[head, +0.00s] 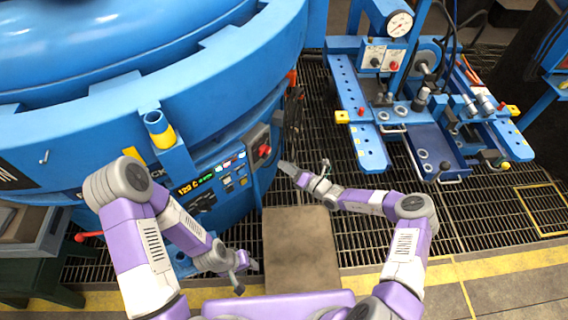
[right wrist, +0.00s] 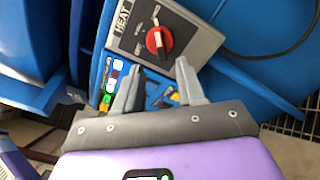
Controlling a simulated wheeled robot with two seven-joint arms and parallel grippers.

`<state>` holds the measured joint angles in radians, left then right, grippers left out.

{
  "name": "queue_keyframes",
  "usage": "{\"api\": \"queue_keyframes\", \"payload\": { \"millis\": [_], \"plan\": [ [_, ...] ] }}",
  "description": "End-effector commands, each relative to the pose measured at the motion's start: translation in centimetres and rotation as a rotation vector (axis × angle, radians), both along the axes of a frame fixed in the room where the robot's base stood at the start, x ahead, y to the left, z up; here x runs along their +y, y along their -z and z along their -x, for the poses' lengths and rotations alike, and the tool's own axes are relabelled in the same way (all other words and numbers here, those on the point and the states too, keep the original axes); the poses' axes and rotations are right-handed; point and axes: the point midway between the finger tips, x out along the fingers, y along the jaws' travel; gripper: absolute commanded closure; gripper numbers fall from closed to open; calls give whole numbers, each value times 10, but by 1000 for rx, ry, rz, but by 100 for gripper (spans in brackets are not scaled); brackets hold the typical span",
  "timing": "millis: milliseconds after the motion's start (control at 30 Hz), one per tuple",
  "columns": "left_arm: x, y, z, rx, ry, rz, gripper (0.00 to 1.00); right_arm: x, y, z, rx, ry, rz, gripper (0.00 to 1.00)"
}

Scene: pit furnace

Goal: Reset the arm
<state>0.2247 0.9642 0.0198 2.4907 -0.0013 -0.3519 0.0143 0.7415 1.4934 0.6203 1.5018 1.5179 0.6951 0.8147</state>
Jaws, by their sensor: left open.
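My left gripper (head: 247,275) is low in the head view, open and empty, near the foot of the blue furnace. My right gripper (head: 305,168) is further forward, at the right side of the furnace's control panel. In the right wrist view its two grey fingers (right wrist: 158,84) stand apart with nothing between them. Beyond them is a grey HEAT switch box (right wrist: 165,32) with a red knob (right wrist: 158,42). I cannot tell whether the fingers touch the panel.
The big blue furnace (head: 225,75) fills the left and back. A blue workstation (head: 372,150) with a gauge (head: 399,23) stands at the right. A brown platform (head: 300,245) lies between my arms. A dark bench (head: 35,245) is at the left.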

Motion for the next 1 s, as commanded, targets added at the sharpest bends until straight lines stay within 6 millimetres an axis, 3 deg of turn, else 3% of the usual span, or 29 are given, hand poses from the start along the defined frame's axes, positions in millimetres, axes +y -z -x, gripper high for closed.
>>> {"api": "queue_keyframes", "payload": {
  "millis": [367,533,667,767,867,1000],
  "plan": [
    [0,0,0,0,0,0,57,1,0,0,0,-2,2,61],
    [0,-2,0,0,0,0,57,23,6,22,-25,-103,103,61],
    [0,-6,0,0,0,0,57,58,21,75,-106,-329,330,61],
    [0,-11,0,0,0,0,57,74,39,132,-219,-559,556,61],
    [0,-15,0,0,0,0,57,72,56,188,-374,-799,784,61],
    [0,-21,0,0,0,0,57,46,71,250,-640,-1112,1056,61]
  ]
}}
